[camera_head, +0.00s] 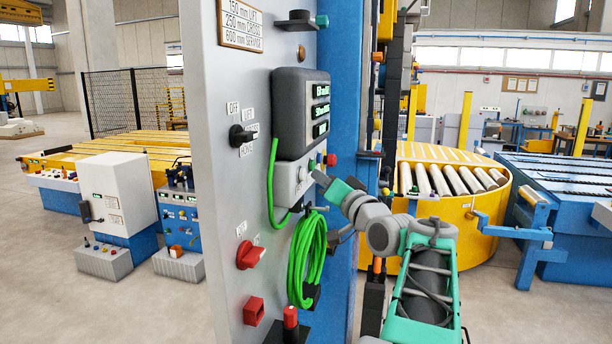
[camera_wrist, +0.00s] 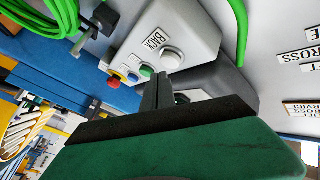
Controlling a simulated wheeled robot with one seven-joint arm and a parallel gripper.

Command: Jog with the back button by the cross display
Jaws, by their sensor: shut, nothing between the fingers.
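The dark display unit (camera_head: 301,110) with three green readouts hangs on the grey panel; the digits are too small to read surely. Below it is a light grey button box (camera_head: 291,184). In the wrist view the button box (camera_wrist: 190,27) carries a BACK label (camera_wrist: 153,42) next to a white round button (camera_wrist: 172,60). Green (camera_wrist: 147,72), blue (camera_wrist: 133,78) and red (camera_wrist: 114,84) buttons follow in a row. My gripper (camera_head: 318,176) is shut and empty, its tips (camera_wrist: 159,78) close by the white and green buttons. I cannot tell whether they touch.
A green cable coil (camera_head: 308,258) hangs below the box. A black selector switch (camera_head: 241,134), a red rotary switch (camera_head: 249,255) and a red-topped post (camera_head: 290,318) stick out from the panel. A blue column (camera_head: 343,60) stands right of the panel.

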